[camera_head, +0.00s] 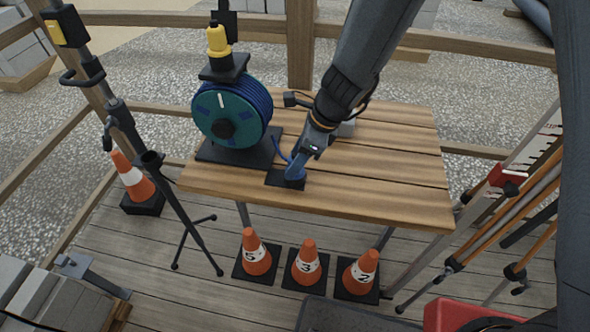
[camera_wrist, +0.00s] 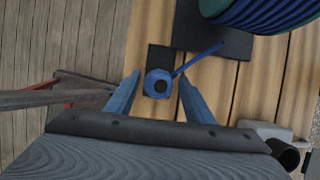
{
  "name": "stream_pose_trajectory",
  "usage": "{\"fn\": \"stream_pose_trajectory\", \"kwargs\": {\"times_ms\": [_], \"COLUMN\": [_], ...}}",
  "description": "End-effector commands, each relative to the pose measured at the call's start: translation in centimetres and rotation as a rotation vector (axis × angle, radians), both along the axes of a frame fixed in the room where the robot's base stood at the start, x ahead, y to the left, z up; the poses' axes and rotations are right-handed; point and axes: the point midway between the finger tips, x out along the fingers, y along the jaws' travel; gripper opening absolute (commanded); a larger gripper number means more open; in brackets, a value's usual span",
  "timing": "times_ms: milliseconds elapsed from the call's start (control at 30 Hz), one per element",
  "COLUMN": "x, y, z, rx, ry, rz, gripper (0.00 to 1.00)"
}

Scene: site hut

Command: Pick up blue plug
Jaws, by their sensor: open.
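The blue plug (camera_wrist: 158,83) sits on a small dark pad on the wooden table (camera_head: 390,185), with a blue cable running from it toward the reel. My gripper (camera_wrist: 154,92) is open, with one blue finger on each side of the plug in the wrist view. I cannot tell whether either finger touches it. In the head view my gripper (camera_head: 297,172) is low over the dark pad (camera_head: 272,180) and mostly hides the plug.
A cable reel (camera_head: 228,118) with a yellow connector (camera_head: 217,40) on top stands close by on the table's left. A black tripod stand (camera_head: 185,215) is left of the table. Numbered cones (camera_head: 307,262) stand below its front edge. The table's right part is clear.

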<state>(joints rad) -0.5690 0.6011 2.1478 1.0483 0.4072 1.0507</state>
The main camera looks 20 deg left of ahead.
Motion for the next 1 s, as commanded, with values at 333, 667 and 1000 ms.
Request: {"fn": "stream_pose_trajectory", "kwargs": {"times_ms": [333, 667, 1000], "x": [0.0, 0.0, 0.1], "y": [0.2, 0.2, 0.2], "z": [-0.4, -0.4, 1.7], "rx": [0.000, 0.000, 0.003], "ry": [-0.001, -0.001, -0.004], "rz": [0.001, 0.001, 0.002], "gripper": [0.42, 0.00, 0.00]}}
